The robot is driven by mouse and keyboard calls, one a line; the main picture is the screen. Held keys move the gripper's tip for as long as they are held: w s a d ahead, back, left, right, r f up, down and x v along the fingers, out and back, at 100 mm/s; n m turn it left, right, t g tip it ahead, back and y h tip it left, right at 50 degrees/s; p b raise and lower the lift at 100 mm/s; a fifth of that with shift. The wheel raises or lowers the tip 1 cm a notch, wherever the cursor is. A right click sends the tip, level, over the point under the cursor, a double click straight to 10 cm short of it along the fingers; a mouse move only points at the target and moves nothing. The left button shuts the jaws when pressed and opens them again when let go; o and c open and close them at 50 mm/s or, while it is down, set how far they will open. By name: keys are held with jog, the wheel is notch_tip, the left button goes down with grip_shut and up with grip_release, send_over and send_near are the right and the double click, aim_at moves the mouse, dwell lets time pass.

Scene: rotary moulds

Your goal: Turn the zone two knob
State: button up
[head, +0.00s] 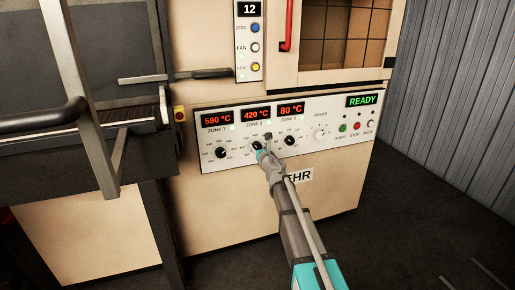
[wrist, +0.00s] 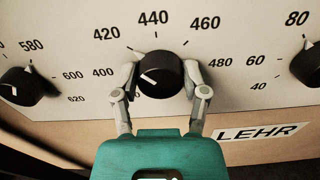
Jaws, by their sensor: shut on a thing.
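The zone two knob (wrist: 160,78) is a round black knob with a white pointer line, on a white panel in the wrist view. Its dial numbers include 400, 420, 440 and 460, and the pointer line slants towards the upper left. My gripper (wrist: 160,70) is shut on the knob, one grey finger on each side. In the head view the gripper (head: 263,147) is at the ZONE 2 dial and hides most of the knob. The red zone two display (head: 256,113) above it reads 420 °C.
The zone one knob (head: 221,152) is to the left and the zone three knob (head: 289,140) close to the right. A speed knob (head: 320,133), buttons (head: 356,126) and a green READY display (head: 364,100) are farther right. A metal frame (head: 85,135) stands at the left.

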jog(key=m, duration=0.4)
jog(key=shift+w, duration=0.1)
jog(key=shift+d+m, duration=0.15)
jog(key=shift+m, duration=1.95)
jog(key=o, duration=1.2)
jog(key=shift+c, duration=0.2)
jog(key=v, duration=1.2)
